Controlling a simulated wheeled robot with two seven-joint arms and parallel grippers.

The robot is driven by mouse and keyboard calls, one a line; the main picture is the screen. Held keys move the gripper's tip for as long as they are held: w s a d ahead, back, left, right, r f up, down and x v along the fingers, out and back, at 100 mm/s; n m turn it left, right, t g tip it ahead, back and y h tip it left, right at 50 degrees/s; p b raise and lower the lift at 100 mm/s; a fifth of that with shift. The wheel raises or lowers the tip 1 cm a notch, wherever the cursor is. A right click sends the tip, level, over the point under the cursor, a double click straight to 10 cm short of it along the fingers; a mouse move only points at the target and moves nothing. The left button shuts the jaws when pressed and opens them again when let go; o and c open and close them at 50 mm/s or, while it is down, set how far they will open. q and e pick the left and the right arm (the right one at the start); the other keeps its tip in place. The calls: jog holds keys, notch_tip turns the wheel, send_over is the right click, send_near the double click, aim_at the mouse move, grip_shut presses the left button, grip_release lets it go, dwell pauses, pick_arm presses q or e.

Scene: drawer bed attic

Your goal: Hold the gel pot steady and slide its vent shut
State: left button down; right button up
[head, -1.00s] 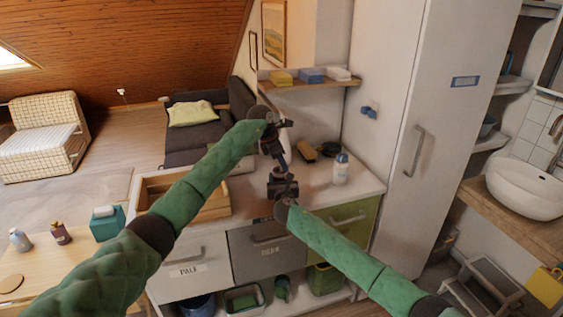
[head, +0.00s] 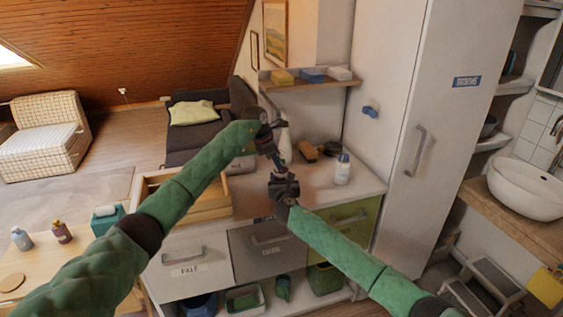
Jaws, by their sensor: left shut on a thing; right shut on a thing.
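My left gripper (head: 279,163) reaches down over the counter from the upper left and is shut. My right gripper (head: 283,181) is just below it, at the counter's front, also shut. The two grippers are very close together. The gel pot and its vent cannot be made out. What each gripper holds is small, dark and hidden by the fingers, so I cannot tell the vent's position. A pale upright shape (head: 285,137) shows just behind my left gripper, partly hidden by it.
On the counter (head: 322,187) stand a white bottle (head: 342,170), a brown block (head: 307,151) and a dark round item (head: 329,149). A wooden tray (head: 215,211) lies at the left. A shelf (head: 310,86) is above. The tall white cabinet (head: 395,130) bounds the right.

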pick_arm(q)
jog(key=shift+a, duration=0.25)
pick_arm(e)
jog(key=shift+d, duration=0.15)
pick_arm(q)
jog(key=c, duration=1.7)
grip_release()
jog(key=o, duration=0.4)
jog(key=v, duration=1.2)
pick_arm(e)
jog(key=o, duration=1.1)
jog(key=shift+s, duration=0.1)
